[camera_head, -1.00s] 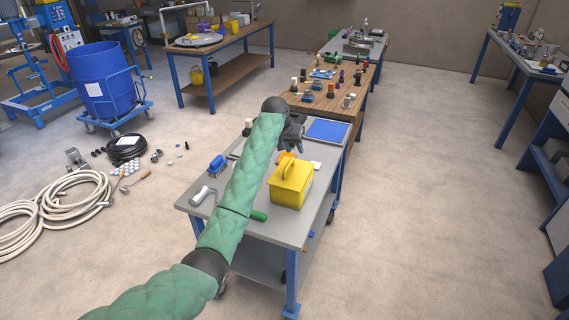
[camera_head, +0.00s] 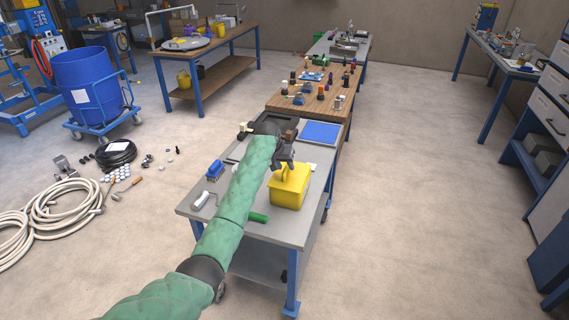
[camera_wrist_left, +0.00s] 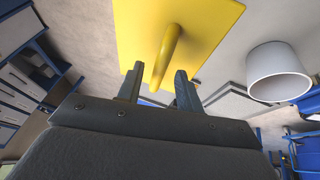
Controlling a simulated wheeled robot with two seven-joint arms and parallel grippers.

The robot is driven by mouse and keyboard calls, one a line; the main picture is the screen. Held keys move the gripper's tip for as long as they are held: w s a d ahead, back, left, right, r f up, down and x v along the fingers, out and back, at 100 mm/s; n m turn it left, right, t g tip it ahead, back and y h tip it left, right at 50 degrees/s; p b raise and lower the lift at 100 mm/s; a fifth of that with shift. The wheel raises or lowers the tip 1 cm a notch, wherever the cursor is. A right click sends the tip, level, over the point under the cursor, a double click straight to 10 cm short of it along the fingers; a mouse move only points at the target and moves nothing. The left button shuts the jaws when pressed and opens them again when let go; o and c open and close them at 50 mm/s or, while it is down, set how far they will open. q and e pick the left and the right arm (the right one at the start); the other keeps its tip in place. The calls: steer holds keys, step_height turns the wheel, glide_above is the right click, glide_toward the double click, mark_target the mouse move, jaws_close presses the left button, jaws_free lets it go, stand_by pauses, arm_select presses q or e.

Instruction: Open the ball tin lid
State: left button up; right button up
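The yellow ball tin (camera_head: 288,191) stands on the grey cart top, with its lid and raised loop handle (camera_head: 285,172) facing up. My left gripper (camera_head: 283,163) is just behind the handle, partly hidden by its own wrist. The left wrist view shows the flat yellow lid (camera_wrist_left: 205,22) and its curved handle (camera_wrist_left: 169,52). The two dark fingers (camera_wrist_left: 158,88) are apart, with the handle's near end showing between them. A gap shows beside the handle, and I cannot tell whether either finger touches it. The lid appears seated on the tin. My right gripper is not in view.
A white-and-grey roller (camera_head: 202,199), a blue brush (camera_head: 215,171) and a green handle (camera_head: 258,217) lie on the cart left of the tin. A blue panel (camera_head: 321,133) lies behind it. A white cylinder (camera_wrist_left: 278,74) shows beside the lid in the left wrist view.

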arm_select(q)
steer(key=shift+w+d+f, duration=0.1)
steer(key=shift+d+f, duration=0.05)
steer(key=shift+c, duration=1.1)
jaws_close()
